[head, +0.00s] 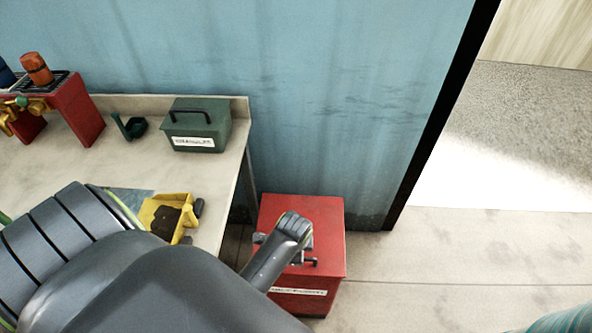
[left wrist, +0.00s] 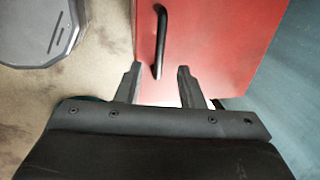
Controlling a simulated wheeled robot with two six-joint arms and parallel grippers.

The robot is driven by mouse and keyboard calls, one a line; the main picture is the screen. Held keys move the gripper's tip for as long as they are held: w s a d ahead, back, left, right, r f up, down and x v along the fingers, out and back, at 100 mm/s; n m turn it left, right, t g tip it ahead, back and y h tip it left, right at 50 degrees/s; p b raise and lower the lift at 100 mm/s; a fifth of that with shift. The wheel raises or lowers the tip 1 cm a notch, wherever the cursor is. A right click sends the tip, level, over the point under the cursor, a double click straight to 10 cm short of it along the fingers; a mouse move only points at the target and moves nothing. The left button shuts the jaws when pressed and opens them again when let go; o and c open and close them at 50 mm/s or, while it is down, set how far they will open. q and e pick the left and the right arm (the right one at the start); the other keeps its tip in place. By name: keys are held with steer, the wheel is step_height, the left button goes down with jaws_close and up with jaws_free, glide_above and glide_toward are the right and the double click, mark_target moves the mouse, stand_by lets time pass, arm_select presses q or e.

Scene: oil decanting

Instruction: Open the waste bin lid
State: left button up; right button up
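The waste bin (head: 318,215) is a red box with a white label on its front, standing on the floor at the right end of the bench. Its red lid looks shut. My left gripper (head: 285,252) is over the bin's near side, partly hidden by its own wrist. In the left wrist view, a black bar handle (left wrist: 161,35) is on the red lid (left wrist: 215,35). The left gripper (left wrist: 157,72) is open, with the handle's near end between its fingertips and gaps on both sides. My right gripper is not in view.
The bench (head: 110,165) holds a green lidded box (head: 197,125), a yellow tray (head: 160,212) with dark contents, and a red rack (head: 75,110). A blue wall (head: 330,90) stands close behind the bin. The floor (head: 470,250) to the right is clear.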

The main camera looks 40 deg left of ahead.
arm_select(q)
steer(key=shift+w+a+f+b, duration=0.1)
steer(key=shift+w+a+f, duration=0.1)
steer(key=shift+f, duration=1.1)
steer(key=shift+w+a+f+b, duration=0.15)
steer(key=shift+w+f, duration=0.1)
steer(key=shift+f, duration=1.05)
steer(key=shift+w+a+f+b, duration=0.1)
steer(key=shift+w+f, duration=0.1)
steer(key=shift+f, duration=1.1)
steer(key=shift+c, duration=0.4)
jaws_close()
